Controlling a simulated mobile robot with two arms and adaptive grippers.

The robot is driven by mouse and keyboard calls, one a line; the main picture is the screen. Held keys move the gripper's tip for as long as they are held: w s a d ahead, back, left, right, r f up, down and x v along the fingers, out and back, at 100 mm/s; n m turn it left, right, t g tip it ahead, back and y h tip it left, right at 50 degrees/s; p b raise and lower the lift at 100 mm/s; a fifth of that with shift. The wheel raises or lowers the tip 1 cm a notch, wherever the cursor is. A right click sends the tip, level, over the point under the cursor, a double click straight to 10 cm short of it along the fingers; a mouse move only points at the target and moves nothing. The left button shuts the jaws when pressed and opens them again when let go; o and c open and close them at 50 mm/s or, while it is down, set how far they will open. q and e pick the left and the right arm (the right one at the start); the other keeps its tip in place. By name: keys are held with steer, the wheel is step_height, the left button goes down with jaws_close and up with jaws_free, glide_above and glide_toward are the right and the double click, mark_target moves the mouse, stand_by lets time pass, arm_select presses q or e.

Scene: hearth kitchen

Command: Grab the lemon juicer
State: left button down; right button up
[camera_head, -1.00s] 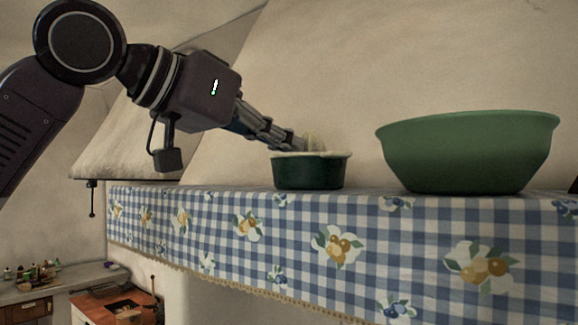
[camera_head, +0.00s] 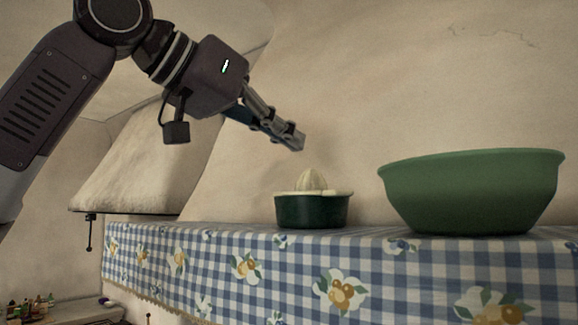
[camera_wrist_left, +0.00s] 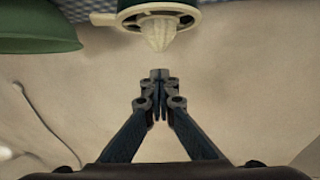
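The lemon juicer (camera_head: 312,210) has a dark green base and a cream top with a ribbed cone. It stands upright on the cloth-covered ledge. It also shows in the left wrist view (camera_wrist_left: 158,32), at the top, beyond the fingertips. My left gripper (camera_head: 297,142) is above the juicer, slightly left of its cone in the head view, with a visible gap between them. In the left wrist view its fingertips (camera_wrist_left: 160,76) are together with nothing held between them. My right gripper is in neither view.
A large green bowl (camera_head: 470,195) stands just right of the juicer. A blue checked cloth with fruit patterns (camera_head: 210,262) covers the ledge. The pale wall (camera_head: 430,80) is behind. A plaster hood (camera_head: 140,165) is at the left. The cloth left of the juicer is clear.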

arm_select(q)
steer(key=shift+w+r, duration=0.15)
steer(key=shift+r, duration=0.8)
steer(key=c, duration=2.3)
jaws_free()
steer(key=shift+s+r, duration=0.1)
steer(key=shift+s, duration=0.1)
steer(key=o, duration=1)
steer(key=shift+w, duration=0.15)
steer(key=o, duration=0.7)
